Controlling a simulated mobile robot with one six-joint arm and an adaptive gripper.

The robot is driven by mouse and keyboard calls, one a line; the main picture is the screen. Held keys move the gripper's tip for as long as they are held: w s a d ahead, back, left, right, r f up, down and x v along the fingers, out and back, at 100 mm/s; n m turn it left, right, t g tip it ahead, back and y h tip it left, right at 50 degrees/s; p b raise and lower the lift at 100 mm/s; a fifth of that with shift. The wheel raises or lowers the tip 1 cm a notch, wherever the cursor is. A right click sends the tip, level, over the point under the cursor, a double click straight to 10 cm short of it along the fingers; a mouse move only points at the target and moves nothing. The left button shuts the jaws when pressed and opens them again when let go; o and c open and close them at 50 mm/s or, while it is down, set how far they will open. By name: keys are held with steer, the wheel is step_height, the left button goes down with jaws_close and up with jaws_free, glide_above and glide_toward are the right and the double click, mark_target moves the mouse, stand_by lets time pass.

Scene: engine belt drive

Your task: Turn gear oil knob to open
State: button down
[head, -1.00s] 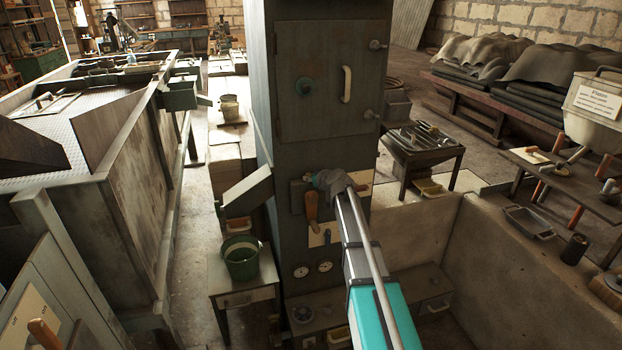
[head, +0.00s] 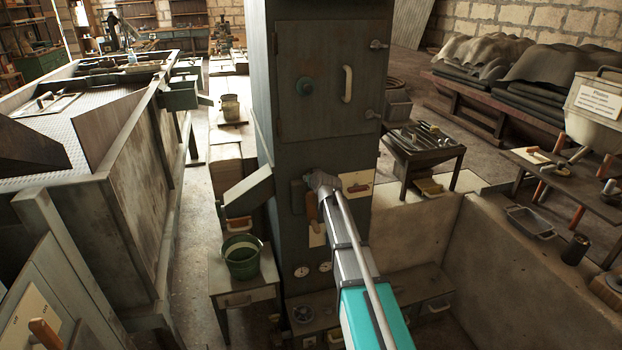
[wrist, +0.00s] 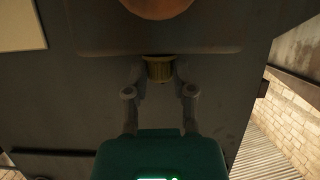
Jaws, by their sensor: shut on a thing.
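A small ribbed brass-yellow knob (wrist: 159,69) shows in the wrist view, beside the edge of a dark plate. I take it to be the gear oil knob, though no label is readable. My gripper (wrist: 160,74) is shut on it, one finger on each side. In the head view my gripper (head: 323,181) is at the front of the tall dark cabinet (head: 325,150), below its door. There the knob is hidden behind my gripper and wrist. Whether the knob stands open or closed cannot be told.
A wooden handle (head: 312,207) hangs just below my gripper, close to my wrist. A pale plate with a small red-brown lever (head: 358,188) is just right. Two gauges (head: 302,271) sit lower down. A green bucket (head: 241,257) stands on a small table at left.

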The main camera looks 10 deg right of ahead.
steer(key=shift+a+m+g+h, duration=0.2)
steer(key=shift+m+g+h, duration=0.05)
steer(key=shift+m+h, duration=1)
steer(key=shift+a+m+g+h, duration=0.25)
steer(key=shift+m+h, duration=0.7)
steer(key=shift+h, duration=0.5)
steer(key=shift+w+a+m+g+h, duration=0.15)
steer(key=shift+m+g+h, duration=0.15)
steer(key=shift+m+h, duration=0.6)
steer(key=shift+m+g+h, duration=0.3)
steer(key=shift+m+h, duration=0.2)
steer(key=shift+m+g+h, duration=0.3)
steer(key=shift+c, duration=2.3)
jaws_free()
